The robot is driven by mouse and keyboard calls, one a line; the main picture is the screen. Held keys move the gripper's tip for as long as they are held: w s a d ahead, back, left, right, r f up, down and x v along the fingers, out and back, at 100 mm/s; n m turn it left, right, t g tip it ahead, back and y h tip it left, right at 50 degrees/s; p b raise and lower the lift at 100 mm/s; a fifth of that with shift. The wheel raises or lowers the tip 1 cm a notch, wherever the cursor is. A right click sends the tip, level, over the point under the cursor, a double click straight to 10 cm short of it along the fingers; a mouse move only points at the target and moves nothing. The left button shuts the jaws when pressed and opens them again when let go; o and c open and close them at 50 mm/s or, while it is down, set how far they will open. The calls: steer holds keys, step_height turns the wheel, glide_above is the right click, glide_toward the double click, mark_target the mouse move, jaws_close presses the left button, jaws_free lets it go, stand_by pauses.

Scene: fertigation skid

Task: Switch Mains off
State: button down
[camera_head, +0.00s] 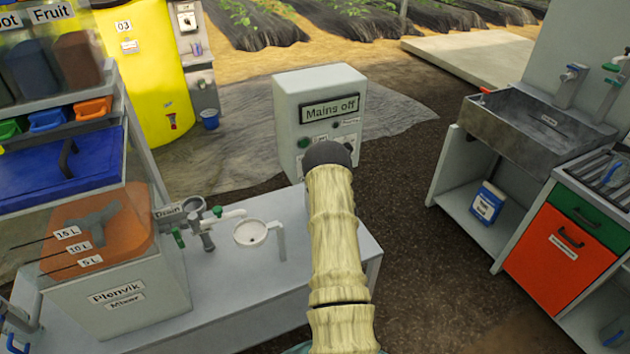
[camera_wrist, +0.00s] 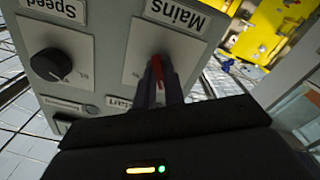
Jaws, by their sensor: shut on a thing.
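The grey control box (camera_head: 320,90) stands past the bench, and its display (camera_head: 330,110) reads "Mains off". In the wrist view, upside down, the panel has a plate labelled "Mains" (camera_wrist: 176,16) with a red switch handle (camera_wrist: 157,68). My gripper (camera_wrist: 160,88) is shut on this red handle, one dark finger on each side. The handle's lower part is hidden between the fingers. In the head view my arm covers the gripper and the switch.
A black knob (camera_wrist: 51,65) labelled "Speed" sits beside the switch plate. The mixer tank (camera_head: 110,290), a white strainer cup (camera_head: 251,233) and a valve labelled "Drain" (camera_head: 207,238) are on the bench left of my arm. A sink (camera_head: 530,125) stands right, with open floor between.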

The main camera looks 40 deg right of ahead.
steer(key=shift+f+n+b, duration=0.15)
steer(key=shift+n+b, duration=1.25)
steer(key=shift+b, duration=0.05)
steer(key=c, duration=1.5)
jaws_free()
steer(key=shift+s, duration=0.15)
steer(key=b+v, duration=0.3)
steer(key=v, duration=1.4)
steer(key=shift+s, duration=0.1)
